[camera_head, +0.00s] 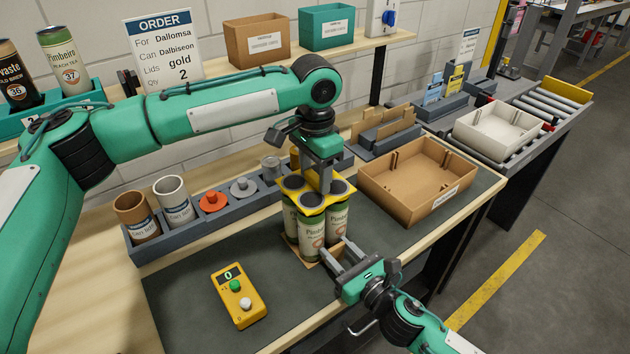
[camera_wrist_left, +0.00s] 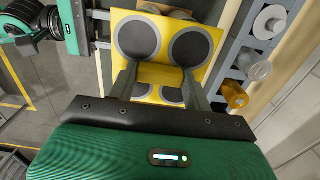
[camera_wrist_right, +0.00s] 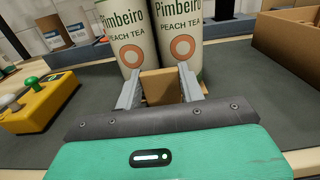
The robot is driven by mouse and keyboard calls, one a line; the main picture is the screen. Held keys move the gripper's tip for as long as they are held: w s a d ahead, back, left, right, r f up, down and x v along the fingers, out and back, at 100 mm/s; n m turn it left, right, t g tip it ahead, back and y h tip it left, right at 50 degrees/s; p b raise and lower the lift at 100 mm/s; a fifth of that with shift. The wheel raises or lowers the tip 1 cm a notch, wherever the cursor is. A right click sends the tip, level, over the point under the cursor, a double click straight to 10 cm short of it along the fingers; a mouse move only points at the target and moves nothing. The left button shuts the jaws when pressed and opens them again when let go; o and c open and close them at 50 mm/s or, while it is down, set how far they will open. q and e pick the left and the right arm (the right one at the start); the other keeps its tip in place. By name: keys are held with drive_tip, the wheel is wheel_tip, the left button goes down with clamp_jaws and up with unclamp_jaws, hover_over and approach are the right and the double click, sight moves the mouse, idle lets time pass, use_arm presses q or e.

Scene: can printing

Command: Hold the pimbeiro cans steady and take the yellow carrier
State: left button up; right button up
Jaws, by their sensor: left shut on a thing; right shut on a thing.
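The yellow carrier (camera_head: 318,184) sits around the tops of several Pimbeiro cans (camera_head: 311,232), which stand upright in a cluster on the dark mat. My left gripper (camera_head: 322,178) comes down from above and is shut on the middle part of the carrier. In the left wrist view the carrier (camera_wrist_left: 155,75) shows between the fingers, with dark round can tops around it. My right gripper (camera_head: 333,258) is low in front of the cans. In the right wrist view it is shut on a small brown block (camera_wrist_right: 160,87) at the foot of the cans (camera_wrist_right: 126,40).
A yellow counter device (camera_head: 238,295) lies on the mat at the left. An open cardboard box (camera_head: 415,185) stands close by at the right. A grey rack (camera_head: 215,215) with cups and lids runs behind. A white tray (camera_head: 497,131) sits on the roller conveyor.

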sight(315, 176)
use_arm(q)
wheel_tip(315, 176, up, 8)
drive_tip(key=shift+r, duration=0.1)
use_arm(e)
drive_tip(key=o, duration=1.1)
